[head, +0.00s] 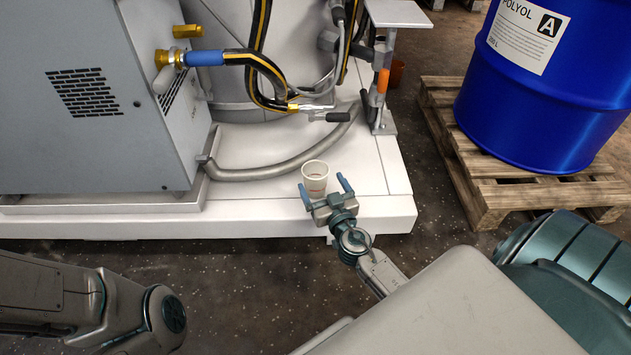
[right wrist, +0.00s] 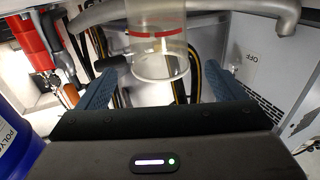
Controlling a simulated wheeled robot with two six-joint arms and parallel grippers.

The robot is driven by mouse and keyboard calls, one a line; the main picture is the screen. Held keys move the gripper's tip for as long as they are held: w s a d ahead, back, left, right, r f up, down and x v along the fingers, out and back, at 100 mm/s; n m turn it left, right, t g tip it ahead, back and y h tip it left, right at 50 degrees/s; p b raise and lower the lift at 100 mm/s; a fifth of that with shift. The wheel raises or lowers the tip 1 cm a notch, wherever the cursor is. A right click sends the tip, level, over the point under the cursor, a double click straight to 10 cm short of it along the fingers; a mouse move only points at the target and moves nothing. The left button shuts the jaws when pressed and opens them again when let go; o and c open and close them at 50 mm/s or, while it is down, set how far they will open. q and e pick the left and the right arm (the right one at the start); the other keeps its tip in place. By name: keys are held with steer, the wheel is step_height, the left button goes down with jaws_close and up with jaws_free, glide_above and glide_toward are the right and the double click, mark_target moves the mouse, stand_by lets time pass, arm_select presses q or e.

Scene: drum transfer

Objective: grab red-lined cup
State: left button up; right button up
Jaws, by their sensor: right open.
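The red-lined cup (head: 315,178) is small and pale, and stands upright on the white platform (head: 375,212) near its front edge. In the right wrist view the cup (right wrist: 160,45) is see-through with a red band, and shows at the top, in front of the fingers. My right gripper (head: 325,189) is open, its blue fingers spread on either side of the cup's near side. In the right wrist view the open jaws (right wrist: 158,82) show no object clamped. Whether a finger touches the cup cannot be told. My left gripper is not in view.
A bent grey pipe (head: 265,171) lies on the platform behind the cup. A grey cabinet (head: 110,90) stands at left, and hoses (head: 262,62) hang behind. A metal post (head: 381,100) rises at right. A blue drum (head: 540,100) stands on a wooden pallet (head: 490,195).

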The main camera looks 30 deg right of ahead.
mark_target(312, 164)
steer(key=shift+p+x, duration=0.4)
steer(key=shift+x, duration=2.4)
steer(key=shift+c, duration=0.2)
steer(key=c, duration=1)
